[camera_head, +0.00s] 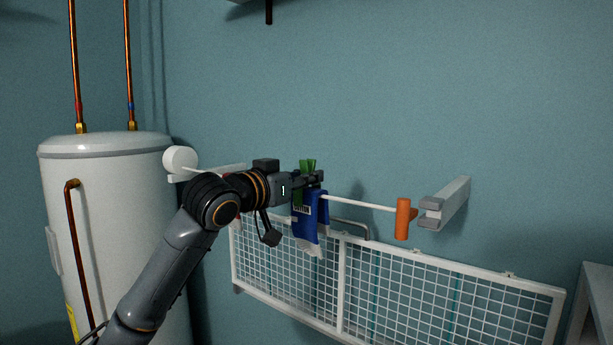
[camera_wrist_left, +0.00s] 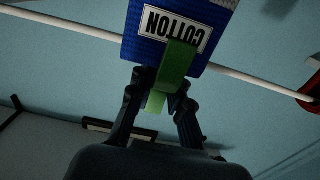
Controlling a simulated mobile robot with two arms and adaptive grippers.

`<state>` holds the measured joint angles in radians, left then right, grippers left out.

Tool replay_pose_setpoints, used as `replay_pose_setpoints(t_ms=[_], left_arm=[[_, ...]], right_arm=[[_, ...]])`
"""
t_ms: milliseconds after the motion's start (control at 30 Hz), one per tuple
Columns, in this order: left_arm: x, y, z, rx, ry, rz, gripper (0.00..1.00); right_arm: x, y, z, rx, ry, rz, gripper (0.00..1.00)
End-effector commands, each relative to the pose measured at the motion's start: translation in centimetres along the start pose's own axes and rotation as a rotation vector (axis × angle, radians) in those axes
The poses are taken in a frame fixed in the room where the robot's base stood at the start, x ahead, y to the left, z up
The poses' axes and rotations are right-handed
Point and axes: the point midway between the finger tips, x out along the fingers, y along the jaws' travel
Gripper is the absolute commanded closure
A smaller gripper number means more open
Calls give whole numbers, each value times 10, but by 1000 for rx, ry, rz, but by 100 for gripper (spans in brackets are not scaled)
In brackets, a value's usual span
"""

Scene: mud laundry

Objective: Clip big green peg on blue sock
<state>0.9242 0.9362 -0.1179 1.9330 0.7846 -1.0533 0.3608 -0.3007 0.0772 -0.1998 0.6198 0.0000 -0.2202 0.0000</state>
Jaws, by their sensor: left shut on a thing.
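The blue sock (camera_head: 306,226) hangs over the white rod (camera_head: 352,204) in the head view, with a white lower end. It also shows in the left wrist view (camera_wrist_left: 133,45) with a white label reading COTTON. The big green peg (camera_wrist_left: 177,68) is between the fingers of my left gripper (camera_wrist_left: 160,104), with its far end over the sock's label. In the head view the green peg (camera_head: 308,165) sticks up above the left gripper (camera_head: 312,180) at the sock's top. I cannot tell whether its jaws grip the cloth. My right gripper is out of view.
An orange end piece (camera_head: 403,218) sits on the rod's right end, near a grey wall bracket (camera_head: 445,203). A white wire rack (camera_head: 400,285) is below the rod. A white tank (camera_head: 110,220) with copper pipes stands at left.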

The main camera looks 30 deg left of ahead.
Motion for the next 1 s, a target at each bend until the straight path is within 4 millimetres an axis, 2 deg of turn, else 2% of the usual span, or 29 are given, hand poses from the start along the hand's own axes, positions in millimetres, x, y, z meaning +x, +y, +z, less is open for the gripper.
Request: replay_pose_setpoints(t_ms=[467, 500, 600, 1000], left_arm=[[0, 0, 4, 0, 0, -1, 100], [0, 0, 4, 0, 0, -1, 76], [0, 0, 4, 0, 0, -1, 56], [-6, -1, 4, 1, 0, -2, 56]], right_arm=[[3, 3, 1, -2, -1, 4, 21], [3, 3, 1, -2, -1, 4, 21], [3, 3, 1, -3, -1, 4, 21], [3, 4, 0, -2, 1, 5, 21]])
